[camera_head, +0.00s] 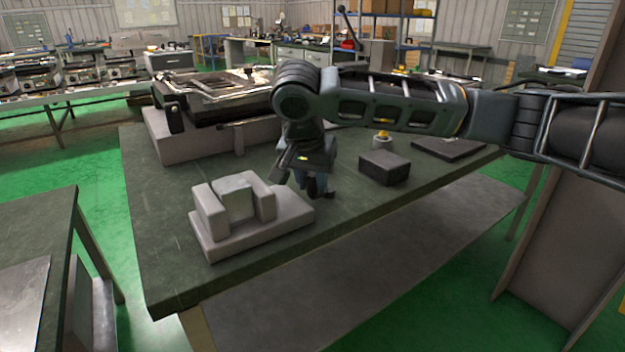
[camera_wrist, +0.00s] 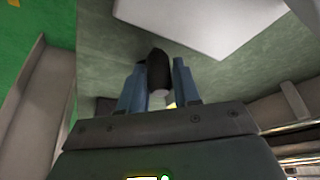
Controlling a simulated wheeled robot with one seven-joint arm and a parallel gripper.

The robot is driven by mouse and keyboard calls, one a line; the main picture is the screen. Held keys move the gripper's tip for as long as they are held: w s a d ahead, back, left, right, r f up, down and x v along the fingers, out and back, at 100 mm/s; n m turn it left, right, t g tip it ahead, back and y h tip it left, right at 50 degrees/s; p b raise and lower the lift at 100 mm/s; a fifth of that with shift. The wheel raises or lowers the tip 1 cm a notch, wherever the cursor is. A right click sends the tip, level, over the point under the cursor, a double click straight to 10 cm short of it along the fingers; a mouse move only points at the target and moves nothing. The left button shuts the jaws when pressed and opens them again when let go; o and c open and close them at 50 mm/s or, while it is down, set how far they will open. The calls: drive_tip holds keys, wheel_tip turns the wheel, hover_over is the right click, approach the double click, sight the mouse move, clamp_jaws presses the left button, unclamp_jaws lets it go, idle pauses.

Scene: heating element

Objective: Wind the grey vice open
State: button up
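The grey vice (camera_head: 262,228) stands near the front edge of the dark green workbench, its base flat on the top. My gripper (camera_head: 317,188) points down just right of the vice. In the wrist view, my gripper's two blue fingers (camera_wrist: 160,82) stand on either side of a dark rounded knob (camera_wrist: 157,68), very close to it; it looks like the vice's handle. I cannot tell whether they press on it. The pale vice base shows above in the wrist view (camera_wrist: 205,20).
A dark block (camera_head: 384,168), a small round piece with a yellow top (camera_head: 382,140) and a flat dark plate (camera_head: 447,149) lie to the right on the workbench (camera_head: 165,225). A large fixture (camera_head: 220,100) stands behind. The bench's front left is clear.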

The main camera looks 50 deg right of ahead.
clamp_jaws()
